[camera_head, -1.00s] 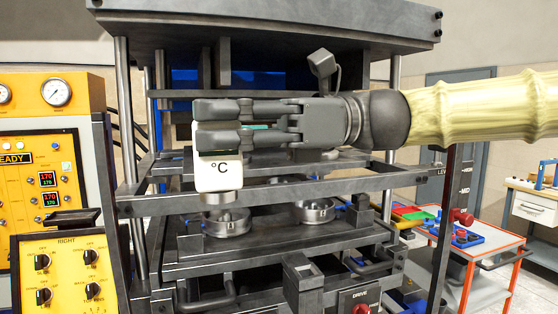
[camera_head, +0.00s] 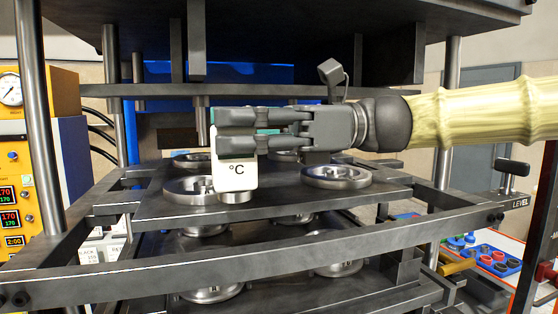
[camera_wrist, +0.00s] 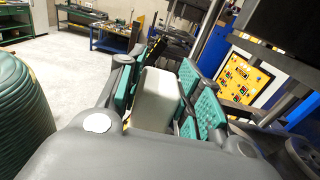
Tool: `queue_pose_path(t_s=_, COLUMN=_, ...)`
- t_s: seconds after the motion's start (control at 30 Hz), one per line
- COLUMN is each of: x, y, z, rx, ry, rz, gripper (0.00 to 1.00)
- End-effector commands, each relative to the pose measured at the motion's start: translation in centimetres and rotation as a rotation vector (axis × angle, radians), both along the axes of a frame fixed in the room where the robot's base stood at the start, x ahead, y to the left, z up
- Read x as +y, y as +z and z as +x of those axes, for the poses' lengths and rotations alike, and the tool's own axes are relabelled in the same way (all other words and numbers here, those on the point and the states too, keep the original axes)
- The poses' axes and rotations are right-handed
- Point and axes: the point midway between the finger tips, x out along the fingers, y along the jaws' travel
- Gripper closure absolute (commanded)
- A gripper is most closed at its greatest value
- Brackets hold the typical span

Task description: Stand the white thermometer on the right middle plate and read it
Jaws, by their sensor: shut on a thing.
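The white thermometer (camera_head: 236,175), marked °C, is upright in my gripper (camera_head: 222,132), with a short grey round foot at its bottom. My gripper comes in from the right, its fingers level and shut around the thermometer's upper part. In the wrist view the white body (camera_wrist: 156,98) sits between the teal finger pads. The foot is at the upper visible plate (camera_head: 285,205), between two front ring moulds; I cannot tell whether it touches. The thermometer's display is not visible.
Ring moulds stand on the plate left (camera_head: 190,188) and right (camera_head: 337,176) of the thermometer. A lower plate (camera_head: 275,283) carries more. A dark bar (camera_head: 300,243) crosses the front, and the press's upper block (camera_head: 300,22) hangs above. A yellow control panel (camera_head: 18,190) stands at left.

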Motion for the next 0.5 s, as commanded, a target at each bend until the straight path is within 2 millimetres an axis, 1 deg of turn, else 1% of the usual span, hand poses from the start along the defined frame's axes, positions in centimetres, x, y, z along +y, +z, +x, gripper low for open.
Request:
queue_pose_path(t_s=0.03, x=-0.3, y=0.4, z=1.2, rx=0.004, ry=-0.003, rz=0.002, gripper=1.00)
queue_pose_path(t_s=0.1, x=-0.8, y=0.3, z=2.5, rx=0.004, ry=-0.003, rz=0.001, gripper=1.00)
queue_pose_path(t_s=0.4, x=-2.7, y=-0.3, z=8.2, rx=0.003, ry=-0.004, rz=0.001, gripper=1.00)
queue_pose_path(t_s=0.5, x=-3.2, y=-0.5, z=9.8, rx=0.003, ry=-0.005, rz=0.001, gripper=1.00)
